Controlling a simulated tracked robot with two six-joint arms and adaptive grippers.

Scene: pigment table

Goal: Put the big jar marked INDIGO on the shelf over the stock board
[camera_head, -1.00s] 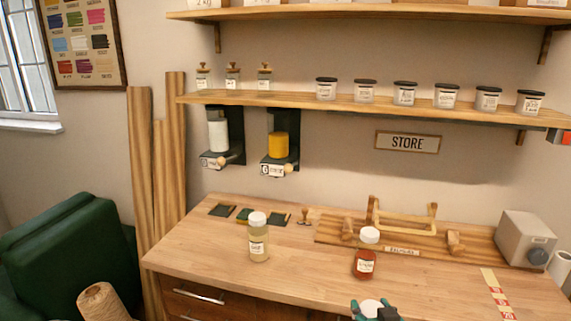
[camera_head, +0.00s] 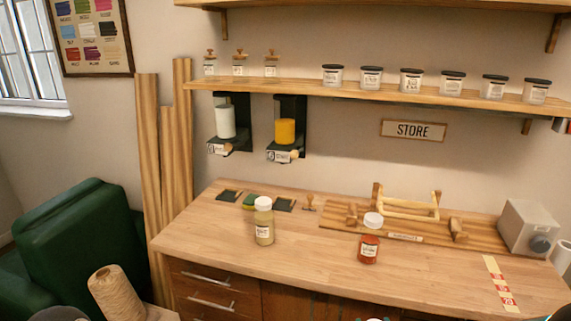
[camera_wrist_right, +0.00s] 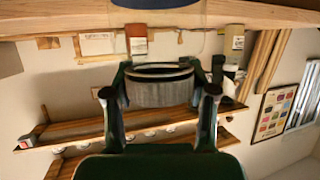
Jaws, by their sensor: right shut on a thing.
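My right gripper (camera_wrist_right: 160,95) is shut on a jar with a ribbed grey lid (camera_wrist_right: 160,88); the wrist picture is upside down. Its body looks clear with dark blue (camera_wrist_right: 155,3) inside; no label shows, so I cannot read INDIGO. In the head view only a sliver of a pale lid (camera_head: 376,319) shows at the bottom edge. A long wall shelf (camera_head: 300,89) carries several small dark-lidded jars and stoppered bottles. A higher shelf (camera_head: 390,4) is cut by the top edge. A wooden board (camera_head: 340,221) with a frame and small label lies on the table. My left gripper is out of view.
An olive-yellow jar (camera_head: 264,228) and a red jar (camera_head: 369,250) stand on the table (camera_head: 310,270). Two dispensers (camera_head: 225,122) (camera_head: 286,130) hang under the shelf, left of the STORE sign (camera_head: 412,130). A grey box (camera_head: 527,228) stands at the right.

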